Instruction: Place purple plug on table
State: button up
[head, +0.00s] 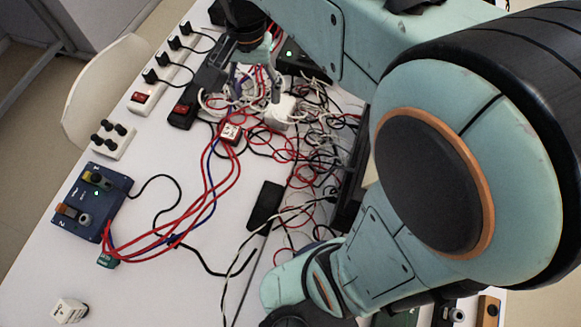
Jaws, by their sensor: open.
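My gripper (257,88) reaches down at the top middle, over the tangle of wires at the back of the white table (150,285). Its fingers look apart. A small purplish piece (237,80) shows beside the left finger among the wires. I cannot tell whether it is the purple plug or part of a cable, or whether it touches the finger. No other purple plug can be made out. My own arm covers the right side of the view and hides that part of the table.
A white power strip (170,68) and a black one with a red switch (182,112) lie at the back left. A blue box (92,200) with red cables stands at left. A white plug (70,310) lies at front left. The front-left table is mostly clear.

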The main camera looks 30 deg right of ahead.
jog(key=s+f+n, duration=0.2)
jog(key=s+n, duration=0.1)
jog(key=s, duration=0.5)
jog(key=s+a+f+n, duration=0.1)
jog(key=s+f+n, duration=0.1)
jog(key=s+n, duration=0.2)
jog(key=s, duration=0.3)
jog(key=shift+s+a+n+y, duration=0.15)
jog(key=shift+s+n+y, duration=0.15)
jog(key=shift+s, duration=0.1)
